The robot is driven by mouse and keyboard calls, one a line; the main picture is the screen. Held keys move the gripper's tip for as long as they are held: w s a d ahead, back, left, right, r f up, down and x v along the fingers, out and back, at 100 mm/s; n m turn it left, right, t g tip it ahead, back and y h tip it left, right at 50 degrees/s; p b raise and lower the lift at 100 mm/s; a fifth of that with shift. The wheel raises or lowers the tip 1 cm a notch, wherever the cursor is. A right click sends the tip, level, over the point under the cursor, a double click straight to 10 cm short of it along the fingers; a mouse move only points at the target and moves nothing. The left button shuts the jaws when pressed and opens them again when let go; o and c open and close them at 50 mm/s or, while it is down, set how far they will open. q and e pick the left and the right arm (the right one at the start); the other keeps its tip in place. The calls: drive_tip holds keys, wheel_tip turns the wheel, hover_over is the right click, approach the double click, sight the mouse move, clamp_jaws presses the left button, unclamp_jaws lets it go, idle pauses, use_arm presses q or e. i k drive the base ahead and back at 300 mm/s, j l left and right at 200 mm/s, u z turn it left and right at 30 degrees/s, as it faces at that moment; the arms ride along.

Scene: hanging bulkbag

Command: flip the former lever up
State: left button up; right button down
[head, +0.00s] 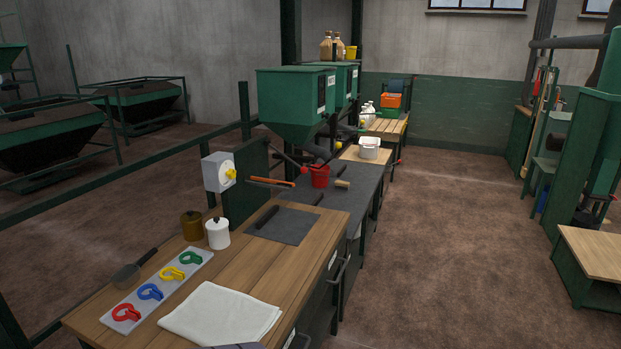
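No part that I can surely name as the former lever shows. Another small red knob (398,162) sits at the right side of the bench. On the right, a green machine (585,150) is cut off by the picture edge; small rod-like parts show low on it, too small to tell.
A wooden table (598,252) stands at right. The brown floor (450,260) between is clear.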

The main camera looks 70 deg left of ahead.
sight(304, 169)
drive_tip(key=i+u, duration=0.55)
drive_tip(key=u, duration=0.15)
drive_tip(key=i+l+u, duration=0.15)
drive_tip(key=i+u, duration=0.5)
drive_tip(key=u, duration=0.15)
drive_tip(key=i+u, duration=0.25)
drive_tip(key=u, duration=0.15)
drive_tip(key=i+l+u, duration=0.25)
drive_tip(key=u, duration=0.2)
drive_tip(key=i+l+u, duration=0.2)
drive_tip(key=u, duration=0.25)
drive_tip(key=i+l+u, duration=0.2)
drive_tip(key=l+u, duration=0.2)
drive_tip(key=i+l+u, duration=0.2)
drive_tip(key=l, duration=0.15)
drive_tip(key=l+u, duration=0.2)
drive_tip(key=l, duration=0.15)
drive_tip(key=i+l+u, duration=0.2)
drive_tip(key=l, duration=0.2)
drive_tip(key=k, duration=0.1)
